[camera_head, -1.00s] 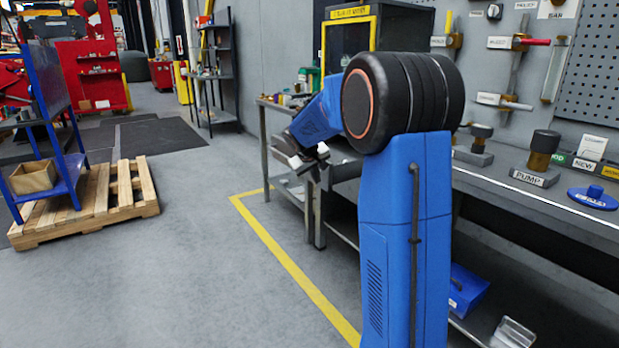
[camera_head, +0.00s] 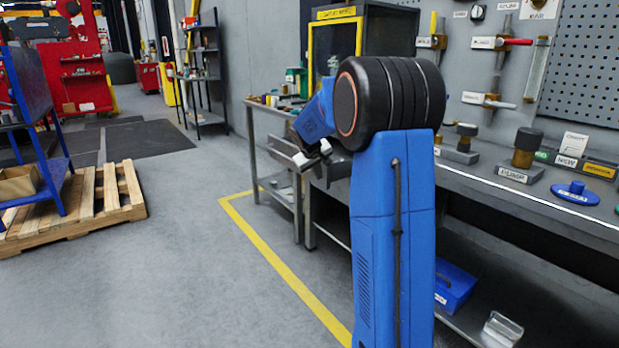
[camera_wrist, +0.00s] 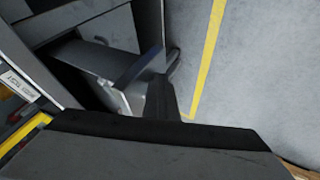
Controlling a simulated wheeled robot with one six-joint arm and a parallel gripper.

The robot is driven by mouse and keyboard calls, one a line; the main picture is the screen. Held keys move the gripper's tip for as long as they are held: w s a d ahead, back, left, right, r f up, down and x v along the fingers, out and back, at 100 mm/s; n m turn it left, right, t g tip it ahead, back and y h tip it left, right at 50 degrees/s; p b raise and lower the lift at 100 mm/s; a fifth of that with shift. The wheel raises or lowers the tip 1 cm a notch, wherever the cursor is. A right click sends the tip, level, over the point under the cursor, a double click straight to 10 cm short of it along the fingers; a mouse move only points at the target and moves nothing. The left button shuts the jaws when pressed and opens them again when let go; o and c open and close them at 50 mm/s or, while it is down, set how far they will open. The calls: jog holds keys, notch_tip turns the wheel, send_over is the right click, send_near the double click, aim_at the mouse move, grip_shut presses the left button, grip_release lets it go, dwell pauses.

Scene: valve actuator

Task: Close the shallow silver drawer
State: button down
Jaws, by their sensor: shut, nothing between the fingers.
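My gripper (camera_head: 311,156) hangs at the end of my blue arm, left of the workbench in the head view, with pale fingertips. It is shut and holds nothing. A shallow silver-grey drawer (camera_head: 340,168) seems to stick out under the bench top, just right of and behind my gripper. My arm hides much of it, so how far it stands open is unclear. In the wrist view a pale metal panel (camera_wrist: 122,94) with a bluish edge lies beside a dark upright part; I cannot tell whether it is the drawer. Contact with the drawer cannot be told.
The workbench (camera_head: 470,183) runs along the right wall, with fittings on top. A blue bin (camera_head: 455,287) and a clear tray (camera_head: 503,328) sit on its lower shelf. A wooden pallet (camera_head: 95,200) lies at the left. The floor between is clear, with a yellow line (camera_head: 275,262).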

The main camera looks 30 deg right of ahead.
jog(key=d, duration=2.2)
jog(key=shift+w, duration=0.35)
